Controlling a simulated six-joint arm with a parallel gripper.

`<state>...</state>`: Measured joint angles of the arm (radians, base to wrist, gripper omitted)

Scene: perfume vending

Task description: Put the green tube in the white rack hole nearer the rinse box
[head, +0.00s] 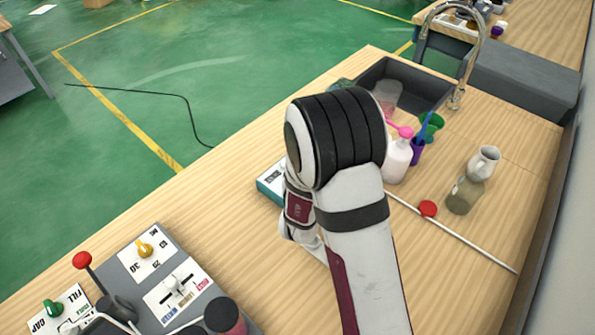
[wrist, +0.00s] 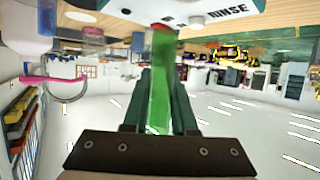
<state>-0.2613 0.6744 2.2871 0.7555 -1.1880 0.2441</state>
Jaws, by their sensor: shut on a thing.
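The green tube (wrist: 160,80) is between the dark fingers of my gripper (wrist: 160,72) in the wrist view, and the gripper is shut on it. A white panel marked RINSE (wrist: 227,14), on what looks like the rinse box, is at the top of the wrist view, close beyond the tube's end. In the head view a white and teal box (head: 269,184) shows partly at the left of my arm. My arm hides the gripper and the tube there. I cannot make out the white rack or its holes in either view.
A white pump bottle (head: 397,160), a purple cup (head: 416,151) and a green cup (head: 432,126) stand right of my arm. The sink (head: 372,76) is behind. A control panel (head: 205,283) is at front left. The wooden counter (head: 215,215) is bare between panel and box.

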